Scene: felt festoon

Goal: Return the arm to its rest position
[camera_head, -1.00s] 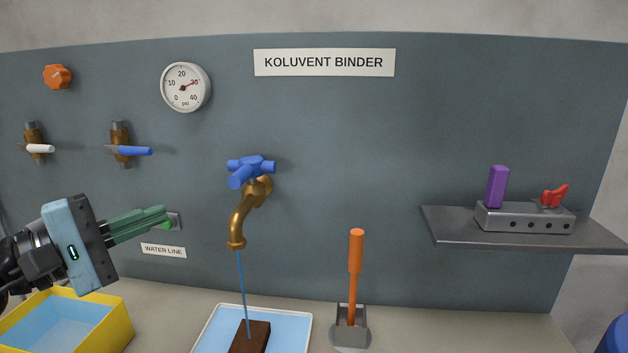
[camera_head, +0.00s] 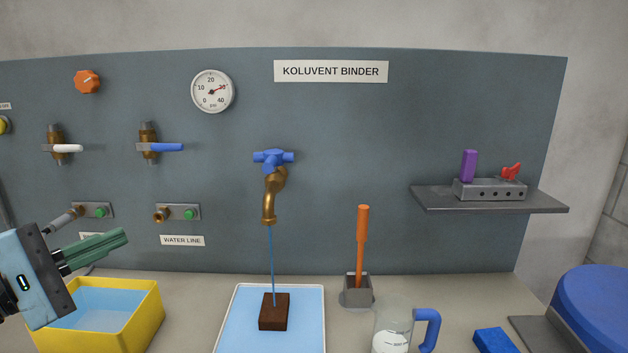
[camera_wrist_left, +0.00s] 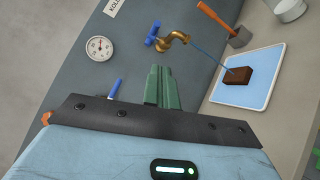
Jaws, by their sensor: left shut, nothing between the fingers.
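My left gripper (camera_head: 122,238) is at the left of the head view, in the air in front of the panel and above the yellow bin. Its green fingers are shut with nothing between them. They also show in the left wrist view (camera_wrist_left: 160,72). The gripper is apart from the panel's fittings. Two fittings with green buttons, one by the WATER LINE label (camera_head: 182,241), are on the panel near it. My right gripper is not in view.
A brass tap (camera_head: 271,195) with a blue handle runs a thin blue stream onto a brown block (camera_head: 273,312) in a white-rimmed tray (camera_head: 318,330). A yellow bin (camera_head: 130,327) stands below the gripper. A glass jug (camera_head: 390,330) and blue drum (camera_head: 605,300) are at right.

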